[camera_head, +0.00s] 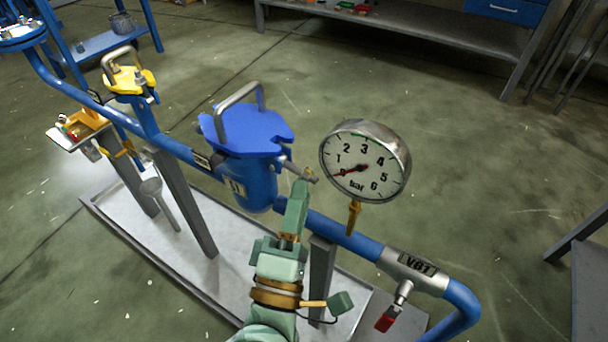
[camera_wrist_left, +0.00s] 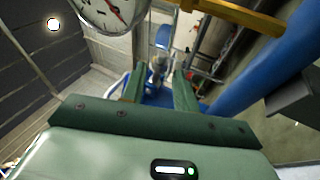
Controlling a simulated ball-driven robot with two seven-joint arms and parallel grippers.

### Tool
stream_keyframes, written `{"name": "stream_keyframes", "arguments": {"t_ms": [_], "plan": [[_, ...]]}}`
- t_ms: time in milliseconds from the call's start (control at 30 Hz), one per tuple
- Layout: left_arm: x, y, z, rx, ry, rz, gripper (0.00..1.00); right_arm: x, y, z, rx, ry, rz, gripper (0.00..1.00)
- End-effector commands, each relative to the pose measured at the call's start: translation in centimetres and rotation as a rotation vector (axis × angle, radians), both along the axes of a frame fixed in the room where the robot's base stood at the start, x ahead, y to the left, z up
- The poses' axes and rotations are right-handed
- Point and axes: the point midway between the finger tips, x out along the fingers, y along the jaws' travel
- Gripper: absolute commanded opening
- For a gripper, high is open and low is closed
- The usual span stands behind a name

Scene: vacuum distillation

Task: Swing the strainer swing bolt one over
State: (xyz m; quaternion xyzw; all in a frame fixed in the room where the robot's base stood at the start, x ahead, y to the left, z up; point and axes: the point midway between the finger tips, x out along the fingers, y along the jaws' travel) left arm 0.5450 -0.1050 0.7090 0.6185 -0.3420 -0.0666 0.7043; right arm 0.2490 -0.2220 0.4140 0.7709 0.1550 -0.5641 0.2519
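The strainer is a blue upright pot (camera_head: 248,185) with a flat blue lid (camera_head: 245,135) and a grey loop handle on top. A grey swing bolt (camera_head: 297,170) sticks out sideways from the lid's right edge, tilted slightly down. My left gripper (camera_head: 303,183) reaches up from below, its fingertips at the outer end of this bolt. In the left wrist view its two green fingers (camera_wrist_left: 160,88) stand apart, with a small grey part beyond or between them, likely the bolt. I cannot tell whether they touch it. My right gripper is out of view.
A round pressure gauge (camera_head: 365,160) stands close right of the bolt; it also shows in the left wrist view (camera_wrist_left: 112,12). A blue pipe (camera_head: 340,235) runs to a valve with a red handle (camera_head: 385,322). A yellow-lidded vessel (camera_head: 130,80) stands left. Below is a grey tray (camera_head: 225,295).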

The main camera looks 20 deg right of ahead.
Motion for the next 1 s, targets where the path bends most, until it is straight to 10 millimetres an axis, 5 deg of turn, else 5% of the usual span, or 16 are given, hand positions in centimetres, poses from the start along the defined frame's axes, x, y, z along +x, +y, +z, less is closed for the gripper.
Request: {"name": "stream_keyframes", "arguments": {"t_ms": [233, 600, 733, 1000], "plan": [[3.0, -2.0, 1.3, 0.000, 0.001, 0.001, 0.30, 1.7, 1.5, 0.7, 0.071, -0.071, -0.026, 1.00], [3.6, -2.4, 1.9, 0.000, 0.000, 0.001, 0.30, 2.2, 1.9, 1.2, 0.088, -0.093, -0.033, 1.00], [3.6, -2.4, 1.9, 0.000, 0.000, 0.001, 0.00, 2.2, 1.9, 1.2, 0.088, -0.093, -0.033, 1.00], [3.5, -2.4, 2.5, -0.023, 0.030, 0.002, 0.00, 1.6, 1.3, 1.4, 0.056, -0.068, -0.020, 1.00]]}}
